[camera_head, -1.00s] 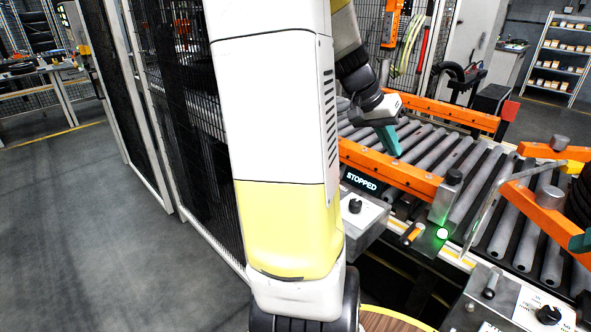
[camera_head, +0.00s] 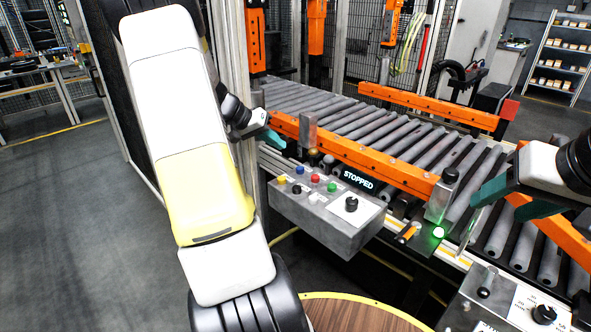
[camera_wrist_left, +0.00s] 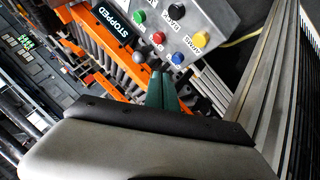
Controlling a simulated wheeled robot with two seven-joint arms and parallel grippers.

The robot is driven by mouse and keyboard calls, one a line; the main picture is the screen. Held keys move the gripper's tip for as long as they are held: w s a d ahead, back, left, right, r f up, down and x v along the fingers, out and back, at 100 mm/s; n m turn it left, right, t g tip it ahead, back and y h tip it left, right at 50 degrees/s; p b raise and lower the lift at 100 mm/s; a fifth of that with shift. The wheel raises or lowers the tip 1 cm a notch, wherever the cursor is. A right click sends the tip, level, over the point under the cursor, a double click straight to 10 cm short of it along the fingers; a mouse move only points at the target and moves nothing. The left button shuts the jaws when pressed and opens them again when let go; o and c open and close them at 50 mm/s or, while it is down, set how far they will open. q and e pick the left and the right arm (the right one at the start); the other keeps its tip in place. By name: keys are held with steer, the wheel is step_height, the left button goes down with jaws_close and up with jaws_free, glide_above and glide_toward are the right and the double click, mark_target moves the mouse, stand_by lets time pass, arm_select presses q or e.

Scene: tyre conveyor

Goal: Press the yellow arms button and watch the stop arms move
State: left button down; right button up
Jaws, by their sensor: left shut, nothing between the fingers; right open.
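The yellow button (camera_head: 282,179) is on the left end of the grey control box in the head view. It also shows in the left wrist view (camera_wrist_left: 200,39), beside a printed label. My left gripper (camera_head: 270,138), with teal fingers, is shut and empty, above and behind the box, apart from the yellow button. Its fingers also show in the left wrist view (camera_wrist_left: 163,90). My right gripper (camera_head: 503,200) is open and empty at the right, over the conveyor's near edge. I cannot tell for sure which orange parts are the stop arms.
Blue (camera_head: 300,169), red (camera_head: 315,177), green (camera_head: 331,187) and black (camera_head: 297,189) buttons sit close to the yellow one. A display (camera_head: 359,180) reads STOPPED. An orange rail (camera_head: 375,165) and a metal post (camera_head: 308,132) stand behind the box. A green lamp (camera_head: 438,232) is lit.

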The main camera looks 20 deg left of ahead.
mark_target(279, 179)
arm_select(q)
steer(key=shift+f, duration=4.4)
steer(key=shift+d+f, duration=0.1)
steer(key=shift+f, duration=0.3)
